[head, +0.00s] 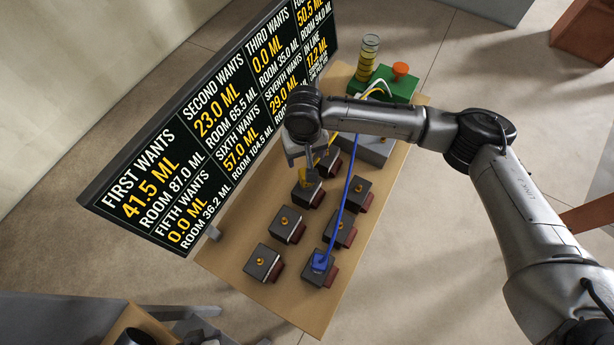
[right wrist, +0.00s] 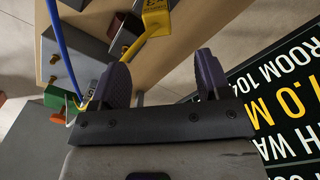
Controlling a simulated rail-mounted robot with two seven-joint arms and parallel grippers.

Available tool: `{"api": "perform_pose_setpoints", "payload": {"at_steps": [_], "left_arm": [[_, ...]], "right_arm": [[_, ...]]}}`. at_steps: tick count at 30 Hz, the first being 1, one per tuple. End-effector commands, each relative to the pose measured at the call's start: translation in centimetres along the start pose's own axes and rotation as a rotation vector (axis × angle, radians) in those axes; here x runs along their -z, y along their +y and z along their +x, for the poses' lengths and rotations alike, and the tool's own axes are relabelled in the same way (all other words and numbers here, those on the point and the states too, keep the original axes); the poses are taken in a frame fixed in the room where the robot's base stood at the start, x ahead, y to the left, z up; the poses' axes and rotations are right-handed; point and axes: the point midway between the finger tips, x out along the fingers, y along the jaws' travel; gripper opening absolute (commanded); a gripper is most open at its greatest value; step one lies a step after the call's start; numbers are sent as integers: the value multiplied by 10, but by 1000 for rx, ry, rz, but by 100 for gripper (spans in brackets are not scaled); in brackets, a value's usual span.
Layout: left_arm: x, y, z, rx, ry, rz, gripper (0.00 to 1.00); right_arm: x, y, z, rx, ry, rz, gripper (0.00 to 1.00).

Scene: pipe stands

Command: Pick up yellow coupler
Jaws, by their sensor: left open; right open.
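The yellow coupler (right wrist: 155,18) is a small yellow block with dark lettering, at the top of the right wrist view. A yellow hose (right wrist: 133,47) runs from it down and left. In the head view, a bit of yellow hose (head: 329,151) shows beside my right gripper, which mostly hides the coupler there. My right gripper (right wrist: 162,72) is open and empty, its two dark fingers pointing towards the coupler, which lies beyond the fingertips. In the head view it hangs over the far part of the table, under the wrist. My left gripper is not in view.
Several dark boxes with orange knobs, such as this one (head: 285,224), stand on the table (head: 222,257). A blue coupler (head: 319,262) with a blue hose sits on a front box. A large sign board (head: 190,150) stands along the left. A green base (head: 397,88) is at the back.

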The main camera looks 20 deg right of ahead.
Motion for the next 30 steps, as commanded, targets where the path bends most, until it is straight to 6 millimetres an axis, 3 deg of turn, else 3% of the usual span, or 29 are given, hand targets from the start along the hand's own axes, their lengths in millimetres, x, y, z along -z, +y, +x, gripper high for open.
{"api": "perform_pose_setpoints", "payload": {"at_steps": [3,9,19,30], "left_arm": [[-1,0,2,0,0,0,43],[-1,0,3,1,0,1,43],[-2,-3,4,7,-1,9,43],[-2,-3,6,8,-1,10,43]], "right_arm": [[0,0,23,-1,-2,0,70],[0,0,52,-1,0,-3,70],[0,1,70,-2,0,-4,70],[2,4,112,-1,1,-5,70]]}}
